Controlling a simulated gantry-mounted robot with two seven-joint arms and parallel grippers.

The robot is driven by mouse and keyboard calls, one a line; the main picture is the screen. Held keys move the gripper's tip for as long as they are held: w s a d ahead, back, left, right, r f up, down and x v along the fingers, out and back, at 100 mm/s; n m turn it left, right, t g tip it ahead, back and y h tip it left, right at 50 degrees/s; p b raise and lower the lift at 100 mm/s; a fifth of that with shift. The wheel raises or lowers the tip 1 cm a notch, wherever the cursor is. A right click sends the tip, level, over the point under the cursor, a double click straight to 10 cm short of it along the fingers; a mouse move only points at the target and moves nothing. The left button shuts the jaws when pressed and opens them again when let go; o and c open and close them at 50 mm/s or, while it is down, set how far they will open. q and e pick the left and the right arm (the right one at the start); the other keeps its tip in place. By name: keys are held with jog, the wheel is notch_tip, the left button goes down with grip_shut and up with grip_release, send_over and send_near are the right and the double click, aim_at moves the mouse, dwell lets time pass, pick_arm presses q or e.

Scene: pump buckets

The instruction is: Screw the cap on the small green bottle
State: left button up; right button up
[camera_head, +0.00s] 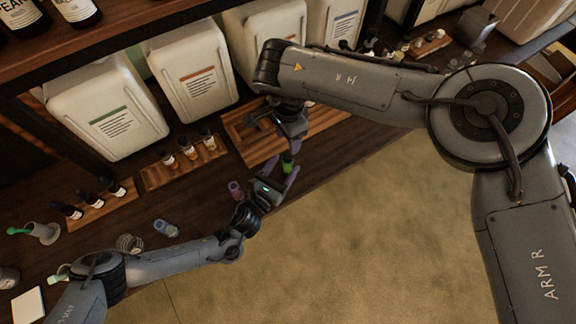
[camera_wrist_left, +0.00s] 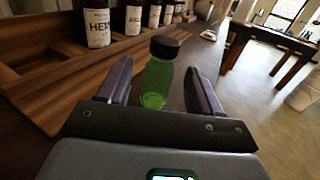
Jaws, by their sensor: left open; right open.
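The small green bottle (camera_head: 288,161) is between the spread fingers of my left gripper (camera_head: 282,172), near the counter's front edge. In the left wrist view the green bottle (camera_wrist_left: 157,82) looks upright, with gaps to the fingers on both sides. A black cap (camera_wrist_left: 165,48) sits on its mouth; how tightly it is screwed cannot be told. My left gripper (camera_wrist_left: 157,90) is open. My right gripper (camera_head: 293,140) is open, just behind and close to the bottle in the head view; its fingertips are hard to make out. It is not seen in the left wrist view.
A purple bottle (camera_head: 236,190) and a blue bottle (camera_head: 166,229) are left of the green one. Behind are a wooden tray (camera_head: 245,140), racks of small dropper bottles (camera_head: 187,152) and large white canisters (camera_head: 190,75). Open floor (camera_head: 370,230) lies in front.

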pick_arm(q)
jog(key=shift+x, duration=1.45)
grip_shut()
